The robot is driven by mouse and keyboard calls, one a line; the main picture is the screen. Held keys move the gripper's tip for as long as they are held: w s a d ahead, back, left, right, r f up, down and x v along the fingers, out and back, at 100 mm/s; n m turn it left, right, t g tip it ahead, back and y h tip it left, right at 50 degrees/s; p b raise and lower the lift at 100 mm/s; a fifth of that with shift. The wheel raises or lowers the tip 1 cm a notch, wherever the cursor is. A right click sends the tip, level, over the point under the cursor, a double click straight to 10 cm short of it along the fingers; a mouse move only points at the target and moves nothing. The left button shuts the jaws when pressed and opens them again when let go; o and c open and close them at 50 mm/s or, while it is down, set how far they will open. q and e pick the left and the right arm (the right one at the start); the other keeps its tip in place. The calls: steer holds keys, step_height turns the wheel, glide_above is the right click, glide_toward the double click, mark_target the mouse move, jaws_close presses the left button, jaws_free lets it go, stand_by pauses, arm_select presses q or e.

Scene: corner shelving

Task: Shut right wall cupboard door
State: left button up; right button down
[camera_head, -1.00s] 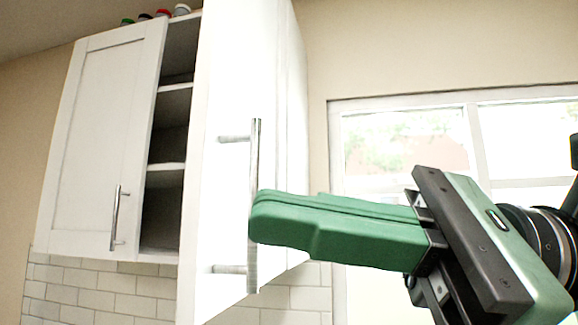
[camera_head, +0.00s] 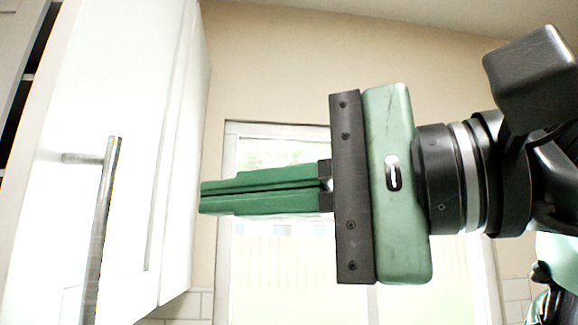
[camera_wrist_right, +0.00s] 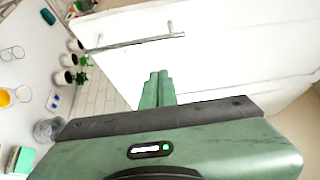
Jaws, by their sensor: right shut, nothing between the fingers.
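The right wall cupboard door (camera_head: 135,130) is a white panel standing partly open at the left of the head view. A dark gap shows beyond its left edge. Its long metal bar handle (camera_head: 103,215) is on the face toward me. My right gripper (camera_head: 203,197) has green fingers pressed together and empty. Its tips appear right at the door's right side, clear of the handle; I cannot tell whether they touch. In the right wrist view the door (camera_wrist_right: 230,60) and handle (camera_wrist_right: 135,42) lie beyond the fingertips (camera_wrist_right: 157,74). My left gripper is not in view.
A bright window (camera_head: 290,250) is behind the gripper. In the right wrist view a white counter (camera_wrist_right: 25,75) lies below, with potted plants (camera_wrist_right: 65,77), glasses and a glass of orange drink (camera_wrist_right: 5,98). White tiles (camera_wrist_right: 100,90) line the wall.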

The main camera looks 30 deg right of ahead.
steer(key=w+a+p, duration=0.2)
steer(key=a, duration=0.4)
steer(key=shift+w+d, duration=0.15)
